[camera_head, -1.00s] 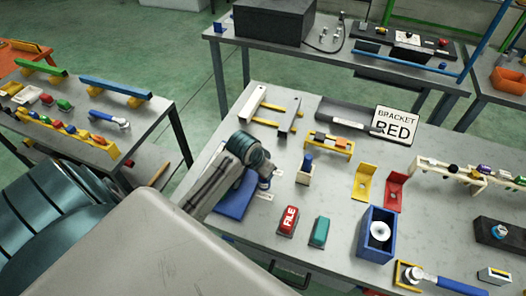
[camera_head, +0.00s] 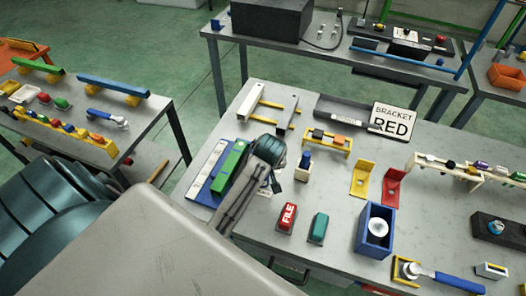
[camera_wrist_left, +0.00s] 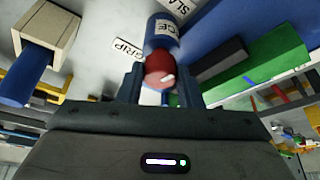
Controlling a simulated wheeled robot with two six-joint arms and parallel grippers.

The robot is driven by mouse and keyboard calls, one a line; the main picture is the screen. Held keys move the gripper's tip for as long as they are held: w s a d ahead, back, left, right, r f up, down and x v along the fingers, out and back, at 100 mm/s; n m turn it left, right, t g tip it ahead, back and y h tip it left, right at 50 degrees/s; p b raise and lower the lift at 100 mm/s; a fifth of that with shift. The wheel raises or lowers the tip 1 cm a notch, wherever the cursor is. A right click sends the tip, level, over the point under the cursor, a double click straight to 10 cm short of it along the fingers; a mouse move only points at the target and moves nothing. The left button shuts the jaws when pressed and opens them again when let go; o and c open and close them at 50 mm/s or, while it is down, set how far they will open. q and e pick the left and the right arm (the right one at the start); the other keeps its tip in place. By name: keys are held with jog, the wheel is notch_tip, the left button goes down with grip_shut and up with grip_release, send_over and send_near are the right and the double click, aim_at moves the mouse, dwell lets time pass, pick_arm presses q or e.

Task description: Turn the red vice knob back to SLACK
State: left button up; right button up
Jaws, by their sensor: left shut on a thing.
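In the left wrist view the red vice knob (camera_wrist_left: 160,68) sits between the fingers of my left gripper (camera_wrist_left: 160,86), which is shut on it. A small white mark shows on the knob. Behind the knob is the round blue vice body (camera_wrist_left: 162,32) with part of its white lettering visible. A GRIP label (camera_wrist_left: 128,48) lies left of the knob and a partly cut-off SLACK label (camera_wrist_left: 183,8) lies at the upper right. In the head view my left wrist covers the knob and the fingertips. My right gripper is not in view.
A green bar (camera_head: 230,166) on a blue and white base (camera_head: 205,185) lies close left of my wrist. A small block with a blue peg (camera_head: 303,168) stands just right. The red FILE box (camera_head: 287,216) and a green box (camera_head: 318,227) stand nearer the front.

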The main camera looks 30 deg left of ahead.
pick_arm(q)
jog(key=shift+w+r+n+y, duration=0.15)
jog(key=shift+n+y, duration=0.15)
jog(key=shift+n, duration=0.9)
jog(key=shift+g, duration=0.3)
jog(key=o, duration=1)
jog(key=b+v, duration=0.1)
jog(key=v, duration=0.9)
jog(key=shift+d+r, duration=0.2)
jog(key=shift+r, duration=0.15)
